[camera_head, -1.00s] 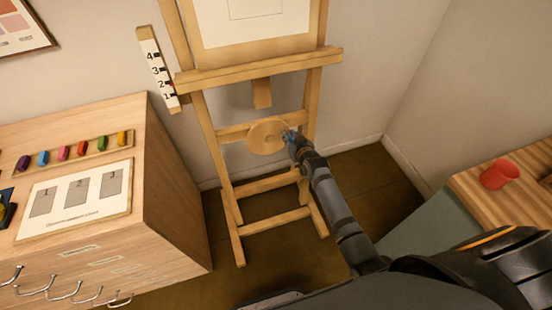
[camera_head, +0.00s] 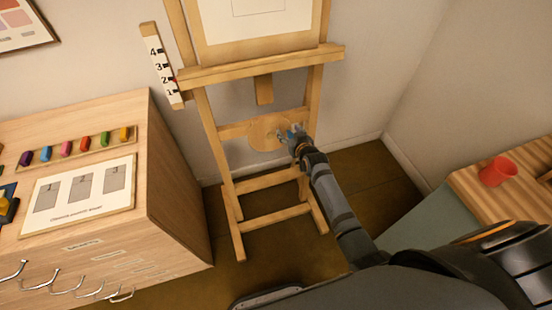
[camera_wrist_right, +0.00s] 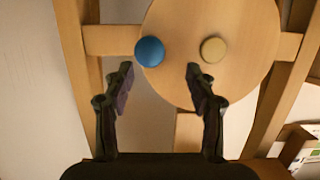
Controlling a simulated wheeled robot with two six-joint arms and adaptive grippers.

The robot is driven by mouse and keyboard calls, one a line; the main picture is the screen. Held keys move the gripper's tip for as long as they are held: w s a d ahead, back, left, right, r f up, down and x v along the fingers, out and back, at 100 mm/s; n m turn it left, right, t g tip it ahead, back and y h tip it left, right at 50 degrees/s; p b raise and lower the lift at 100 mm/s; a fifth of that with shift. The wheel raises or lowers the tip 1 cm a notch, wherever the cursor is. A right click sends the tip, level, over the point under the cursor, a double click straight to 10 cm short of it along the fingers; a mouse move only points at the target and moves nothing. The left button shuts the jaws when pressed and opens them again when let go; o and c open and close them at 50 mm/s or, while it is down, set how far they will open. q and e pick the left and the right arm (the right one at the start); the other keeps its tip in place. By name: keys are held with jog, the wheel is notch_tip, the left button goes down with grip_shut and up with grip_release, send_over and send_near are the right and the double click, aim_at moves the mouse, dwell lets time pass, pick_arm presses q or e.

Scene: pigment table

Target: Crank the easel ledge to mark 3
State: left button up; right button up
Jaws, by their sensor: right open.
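The easel ledge (camera_head: 262,66) crosses the easel, with a numbered scale (camera_head: 158,62) at its left end. A small red pointer at the ledge's end sits near mark 2. Below is the round wooden crank disc (camera_head: 262,134), which fills much of the right wrist view (camera_wrist_right: 225,20). It carries a blue knob (camera_wrist_right: 149,51) near its left edge and a tan knob (camera_wrist_right: 213,49) nearer its middle. My right gripper (camera_wrist_right: 159,72) is open in front of the disc. The blue knob shows between and beyond its fingertips, not gripped. My left gripper is out of view.
A wooden cabinet (camera_head: 180,190) with paint blocks (camera_head: 66,148) and a numbered card (camera_head: 128,162) stands left. A wooden table (camera_head: 470,186) with a red cup (camera_head: 497,171) is at right. Easel legs (camera_head: 236,235) frame the disc.

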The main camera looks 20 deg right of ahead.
jog(key=shift+s+r+p, duration=0.15)
jog(key=shift+s+p, duration=0.25)
jog(key=s+p, duration=0.4)
jog(key=s, duration=0.4)
jog(key=shift+d+r, duration=0.15)
jog(key=shift+r, duration=0.2)
